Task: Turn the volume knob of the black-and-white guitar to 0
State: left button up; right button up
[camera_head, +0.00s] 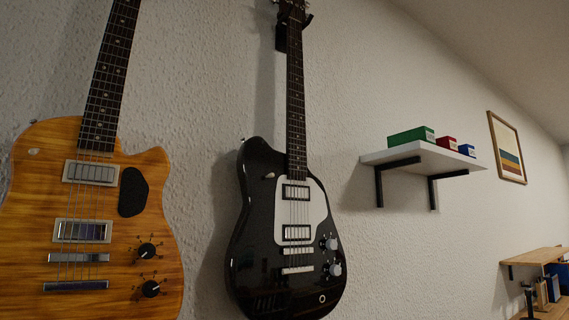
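The black-and-white guitar (262,220) hangs upright on the wall from a dark hook (283,35), in the middle of the head view. It has a black body and a white pickguard (313,205). Two light round knobs sit at the lower right of its body, an upper knob (331,244) and a lower knob (334,269). Which one is the volume knob cannot be read at this size, nor can their settings. Neither of my grippers is in view.
An orange wood-grain guitar (30,215) with black knobs hangs at the left. A white wall shelf (415,157) on black brackets holds green, red and blue boxes. A framed striped picture (507,147) hangs farther right. A wooden shelf (535,256) is at the lower right.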

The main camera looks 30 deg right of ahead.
aim_at(332, 244)
jog(key=z, duration=1.4)
